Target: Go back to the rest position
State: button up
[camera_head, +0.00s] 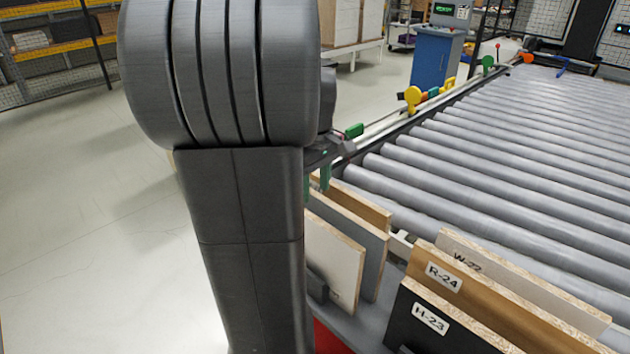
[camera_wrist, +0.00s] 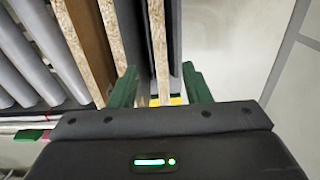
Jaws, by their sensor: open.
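My gripper (camera_head: 318,182) has green fingers and is partly hidden behind my dark arm in the head view. In the wrist view my gripper (camera_wrist: 160,92) is open, with its fingers apart. The chipboard edge of a panel (camera_wrist: 158,45) runs up between the fingers, with dark surfaces beside it. I cannot tell whether either finger touches it. In the head view, a white-faced panel (camera_head: 333,262), a grey panel (camera_head: 374,248) and a brown-edged panel (camera_head: 362,206) stand upright just below the gripper.
Panels marked H-23 (camera_head: 430,320), R-24 (camera_head: 475,290) and W-22 (camera_head: 520,278) stand at the lower right. A roller conveyor (camera_head: 500,170) fills the right side. A blue cabinet (camera_head: 435,57) stands behind. The floor (camera_head: 80,210) on the left is clear.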

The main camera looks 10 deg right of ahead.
jog(key=shift+r, duration=0.55)
jog(key=shift+f, duration=0.1)
notch_tip(320, 180, down, 12)
jog(key=p, duration=0.1)
jog(key=shift+f, duration=0.2)
dwell(0.4)
